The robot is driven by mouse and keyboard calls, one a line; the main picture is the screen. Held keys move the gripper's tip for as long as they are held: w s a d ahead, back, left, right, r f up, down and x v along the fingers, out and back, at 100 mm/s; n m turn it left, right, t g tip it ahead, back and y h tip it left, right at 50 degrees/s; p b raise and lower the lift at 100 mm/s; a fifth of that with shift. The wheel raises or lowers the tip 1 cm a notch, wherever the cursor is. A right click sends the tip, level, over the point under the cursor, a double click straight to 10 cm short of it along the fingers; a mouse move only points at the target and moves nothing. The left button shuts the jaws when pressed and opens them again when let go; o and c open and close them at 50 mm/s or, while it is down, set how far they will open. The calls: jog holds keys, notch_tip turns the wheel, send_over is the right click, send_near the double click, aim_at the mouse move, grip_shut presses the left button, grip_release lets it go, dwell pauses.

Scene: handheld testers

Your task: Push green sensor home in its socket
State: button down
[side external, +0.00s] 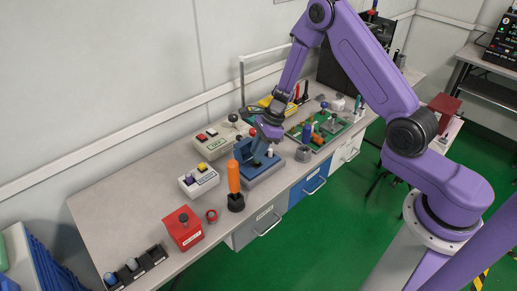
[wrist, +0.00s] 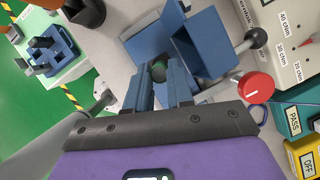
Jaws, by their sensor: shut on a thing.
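The green sensor (wrist: 158,71) shows as a dark green round piece between my fingertips in the wrist view. My gripper (wrist: 160,78) is shut on it. The blue fixture (wrist: 206,42) lies just beyond and around the fingertips, with an upright blue box-like part to the right. In the side view my gripper (side external: 262,149) points down over the blue fixture (side external: 266,171) near the bench's front edge. The socket is hidden by the fingers and the sensor, so I cannot tell how deep the sensor sits.
An orange-handled tool (side external: 234,178) stands upright left of the fixture. A green board (side external: 323,132) with parts lies right. A red knob (wrist: 255,87) is close right in the wrist view.

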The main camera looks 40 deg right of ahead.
jog(key=shift+f, duration=1.5)
jog(key=c, duration=0.9)
grip_release()
jog(key=v, duration=1.7)
jog(key=shift+r, duration=0.25)
jog(key=s+a+r+n+g+h, duration=0.2)
jog(key=s+a+r+n, duration=0.3)
jog(key=s+a+n, duration=0.75)
jog(key=s+d+r+n, duration=0.1)
jog(key=s+d+n, duration=0.1)
jog(key=s+n, duration=0.4)
jog(key=s+d+r+n+h, duration=0.1)
jog(key=s+n, duration=0.6)
jog(key=n, duration=0.2)
jog(key=s+d+r+n, duration=0.1)
jog(key=s+d+n, duration=0.1)
jog(key=s+n, duration=0.5)
jog(key=shift+d+r+t+h, duration=0.3)
jog(key=shift+h, duration=0.1)
